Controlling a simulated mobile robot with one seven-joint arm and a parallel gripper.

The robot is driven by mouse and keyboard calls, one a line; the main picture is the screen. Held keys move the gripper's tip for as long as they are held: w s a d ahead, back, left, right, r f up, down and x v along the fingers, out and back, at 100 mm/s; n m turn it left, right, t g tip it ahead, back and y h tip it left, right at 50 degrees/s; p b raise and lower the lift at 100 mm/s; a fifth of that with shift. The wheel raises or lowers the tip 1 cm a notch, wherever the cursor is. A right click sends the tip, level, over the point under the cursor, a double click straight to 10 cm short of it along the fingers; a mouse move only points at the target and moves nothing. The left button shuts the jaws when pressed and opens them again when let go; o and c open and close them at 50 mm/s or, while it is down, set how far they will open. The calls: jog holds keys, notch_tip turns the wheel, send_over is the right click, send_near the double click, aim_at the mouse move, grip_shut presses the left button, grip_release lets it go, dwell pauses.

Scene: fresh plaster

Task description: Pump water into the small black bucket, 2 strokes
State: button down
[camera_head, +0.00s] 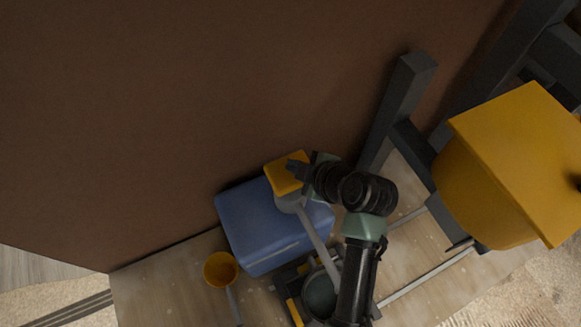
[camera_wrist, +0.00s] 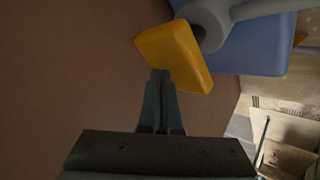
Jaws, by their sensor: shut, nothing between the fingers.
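The pump has a yellow block-shaped head (camera_head: 287,172) on a grey collar above a blue tank (camera_head: 262,232). A long grey spout (camera_head: 317,238) slopes from the collar down to the lower right. A dark round vessel (camera_head: 320,293), apparently the small black bucket, is near the spout's lower end and partly hidden by my arm. I cannot tell its water level. My gripper (camera_head: 291,165) is shut and empty at the pump head. In the wrist view the shut fingertips (camera_wrist: 160,73) overlap the yellow head (camera_wrist: 175,57); contact is unclear.
A yellow-orange cup with a long handle (camera_head: 220,269) is left of the tank on the pale board (camera_head: 160,290). A brown wall (camera_head: 150,120) rises behind. A large yellow hopper-like body (camera_head: 510,165) and dark posts (camera_head: 398,100) crowd the right side.

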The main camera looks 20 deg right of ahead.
jog(key=shift+s+f+b, duration=0.1)
jog(key=shift+f+b, duration=1.8)
jog(key=shift+f, duration=0.4)
dwell(1.3)
jog(key=shift+r, duration=0.1)
jog(key=shift+r+p, duration=2.15)
jog(key=shift+r, duration=0.65)
notch_tip(320, 180, up, 5)
jog(key=p, duration=0.4)
jog(key=shift+r, duration=0.1)
